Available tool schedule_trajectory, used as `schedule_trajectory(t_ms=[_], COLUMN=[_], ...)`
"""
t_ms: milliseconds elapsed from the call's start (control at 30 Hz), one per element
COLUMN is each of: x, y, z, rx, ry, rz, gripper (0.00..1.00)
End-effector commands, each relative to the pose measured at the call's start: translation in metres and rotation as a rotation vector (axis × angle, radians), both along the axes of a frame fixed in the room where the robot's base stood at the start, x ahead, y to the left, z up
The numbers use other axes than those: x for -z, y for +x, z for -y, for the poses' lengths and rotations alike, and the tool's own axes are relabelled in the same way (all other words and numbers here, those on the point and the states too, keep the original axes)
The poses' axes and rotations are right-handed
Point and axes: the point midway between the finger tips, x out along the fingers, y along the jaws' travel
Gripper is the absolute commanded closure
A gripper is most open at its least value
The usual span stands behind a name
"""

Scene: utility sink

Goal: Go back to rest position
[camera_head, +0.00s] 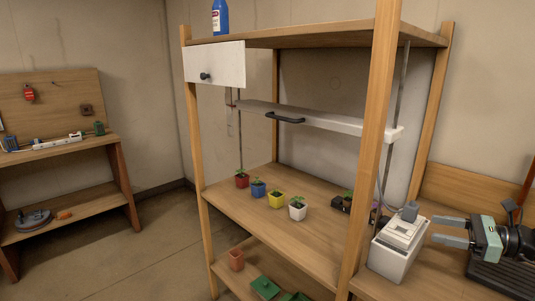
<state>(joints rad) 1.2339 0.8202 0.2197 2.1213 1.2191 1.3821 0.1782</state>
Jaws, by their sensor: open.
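My gripper (436,229) is at the right of the head view, pointing left. Its two grey fingers are apart with nothing visible between them. The fingertips are close to a white box (391,258) with a grey plug-like piece (409,212) on its top. I cannot tell whether the fingers touch the box. My wrist and forearm run off the right edge of the picture.
A wooden shelf (258,207) holds several small potted plants. Its front post (378,110) stands left of the white box. A grey-white panel (330,122) hangs above the plants. A wooden bench (60,148) is at left; the floor between is clear.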

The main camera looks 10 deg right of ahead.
Motion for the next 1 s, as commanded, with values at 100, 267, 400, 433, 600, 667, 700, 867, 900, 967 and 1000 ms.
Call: schedule_trajectory(t_ms=[100, 267, 400, 433, 600, 667, 700, 867, 900, 967, 1000], x=[-0.012, -0.019, -0.022, -0.023, -0.025, -0.026, -0.027, -0.033, -0.035, -0.037, -0.039], y=[0.013, 0.000, -0.027, -0.034, -0.076, -0.091, -0.101, -0.135, -0.143, -0.153, -0.158], z=[-0.083, -0.178, -0.242, -0.255, -0.309, -0.323, -0.331, -0.359, -0.365, -0.373, -0.377], rx=[-0.291, -0.663, -0.974, -1.041, -1.401, -1.520, -1.596, -1.874, -1.931, -2.007, -2.047], ry=[-0.150, -0.369, -0.567, -0.610, -0.865, -0.953, -1.012, -1.239, -1.290, -1.358, -1.397], rz=[-0.011, 0.016, 0.090, 0.112, 0.284, 0.363, 0.424, 0.714, 0.795, 0.918, 0.995], gripper=[0.44, 0.44, 0.44, 0.44, 0.44, 0.44, 0.44, 0.44, 0.44, 0.44, 0.44])
